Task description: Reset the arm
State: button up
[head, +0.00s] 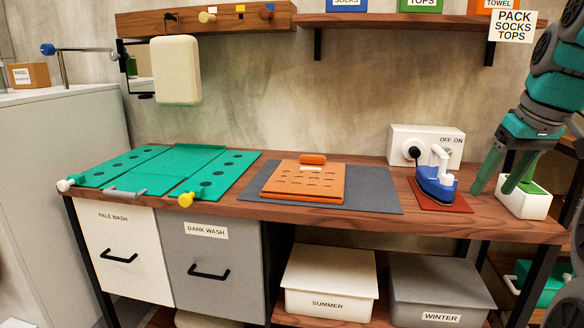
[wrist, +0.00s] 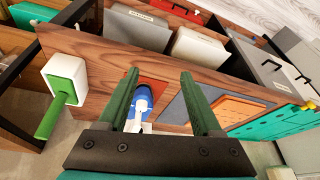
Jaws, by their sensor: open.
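My gripper (head: 497,184) is green and hangs at the right end of the wooden table, in front of the white pot with a green top (head: 526,197). In the wrist view my gripper (wrist: 158,78) shows its two fingers spread apart with nothing held between them. The blue and white iron (head: 437,183) stands on a red-brown mat and shows beyond the fingers in the wrist view (wrist: 141,105). In the wrist view the white pot (wrist: 52,72) has a green stick-like part (wrist: 55,115) and lies left of the fingers.
A white switch box (head: 427,141) stands behind the iron. A shelf (head: 410,19) and peg rail (head: 205,20) are on the wall above.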

jog(key=s+a+f+g, duration=0.2)
jog(key=s+a+f, duration=0.1)
jog(key=a+f, duration=0.6)
jog(key=s+a+f+g, duration=0.2)
jog(key=s+a+f, duration=0.4)
jog(key=s+f, duration=0.5)
jog(key=s+a+f+g, duration=0.1)
jog(key=s+a+f, duration=0.5)
jog(key=s+f, duration=0.5)
jog(key=shift+a+f+g, duration=0.2)
jog(key=shift+a+g, duration=0.15)
jog(key=shift+g, duration=0.05)
